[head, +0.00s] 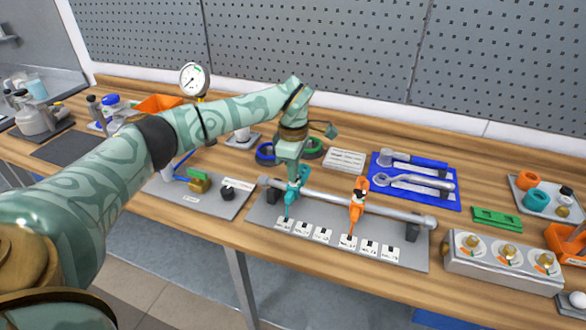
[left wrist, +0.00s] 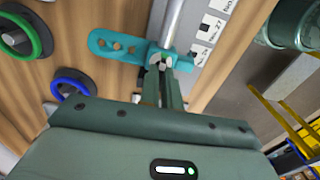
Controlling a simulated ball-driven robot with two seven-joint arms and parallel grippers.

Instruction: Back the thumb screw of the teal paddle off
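The teal paddle (head: 291,195) sits on the left part of a silver shaft (head: 325,199) over a grey plate; its lower end points at the label row. In the left wrist view the teal paddle (left wrist: 112,44) shows its arm with holes and its hub around the shaft (left wrist: 174,22). My left gripper (head: 290,172) reaches down onto the hub from above. In the left wrist view the left gripper (left wrist: 162,68) has its fingertips close together around the small grey thumb screw (left wrist: 161,57), which they partly hide. My right gripper is in neither view.
An orange paddle (head: 358,197) sits farther right on the shaft. A blue tray (head: 425,192) with tools lies behind it, and a box with brass knobs (head: 500,262) stands at the right. Green (left wrist: 25,35) and blue (left wrist: 70,85) rings lie near the gripper.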

